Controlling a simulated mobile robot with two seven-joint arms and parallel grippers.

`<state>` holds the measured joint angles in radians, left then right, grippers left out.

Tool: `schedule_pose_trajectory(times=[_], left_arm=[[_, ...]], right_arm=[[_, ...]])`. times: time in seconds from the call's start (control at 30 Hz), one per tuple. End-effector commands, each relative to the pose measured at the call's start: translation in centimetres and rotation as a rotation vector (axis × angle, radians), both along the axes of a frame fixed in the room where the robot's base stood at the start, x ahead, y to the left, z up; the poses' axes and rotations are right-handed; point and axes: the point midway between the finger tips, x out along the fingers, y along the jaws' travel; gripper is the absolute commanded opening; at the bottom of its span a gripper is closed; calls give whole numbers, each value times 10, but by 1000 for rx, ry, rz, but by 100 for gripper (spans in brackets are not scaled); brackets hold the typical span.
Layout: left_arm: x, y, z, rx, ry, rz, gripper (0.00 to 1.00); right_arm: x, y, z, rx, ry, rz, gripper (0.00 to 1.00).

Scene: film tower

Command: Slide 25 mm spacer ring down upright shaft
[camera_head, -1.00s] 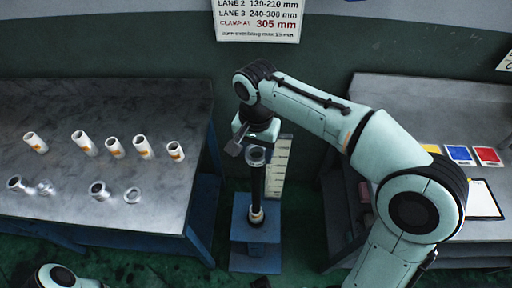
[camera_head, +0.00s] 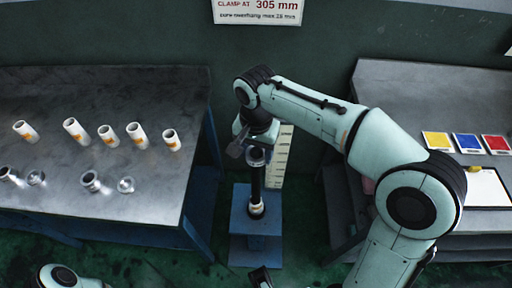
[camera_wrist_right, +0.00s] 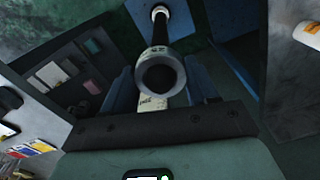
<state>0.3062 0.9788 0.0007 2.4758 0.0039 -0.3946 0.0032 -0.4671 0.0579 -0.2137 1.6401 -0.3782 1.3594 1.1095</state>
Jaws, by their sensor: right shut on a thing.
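My right gripper (camera_head: 254,146) is over the upright black shaft (camera_head: 257,182) and is shut on a pale spacer ring (camera_head: 256,157). In the right wrist view the ring (camera_wrist_right: 160,74) sits between the fingers with its open end toward the camera and a partly legible mark on its side. The shaft (camera_wrist_right: 175,22) runs away behind it. The ring is in line with the shaft's upper end; I cannot tell whether it is around it. A white collar (camera_head: 256,210) is at the shaft's foot on a blue stand (camera_head: 255,240). My left gripper does not show clearly.
A pale ruler (camera_head: 281,160) stands behind the shaft. The left table (camera_head: 60,100) holds several white tubes with orange marks and several metal or clear rings. The right table (camera_head: 400,95) holds yellow, blue and red cards and a white sheet (camera_head: 485,188).

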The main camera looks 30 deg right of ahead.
Motion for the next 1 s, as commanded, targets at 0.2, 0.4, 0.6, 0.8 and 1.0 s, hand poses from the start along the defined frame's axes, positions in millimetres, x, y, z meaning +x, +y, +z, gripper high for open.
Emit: schedule_pose_trajectory(times=[0.2,0.4,0.6,0.8,1.0], left_arm=[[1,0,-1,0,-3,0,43],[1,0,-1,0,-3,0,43],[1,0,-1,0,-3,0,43],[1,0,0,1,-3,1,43],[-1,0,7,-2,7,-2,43]], right_arm=[[0,0,-3,1,-1,0,26],[0,0,-3,1,-1,0,78],[0,0,-3,1,-1,1,88],[0,0,2,0,-1,0,88],[1,0,35,1,-6,0,88]])
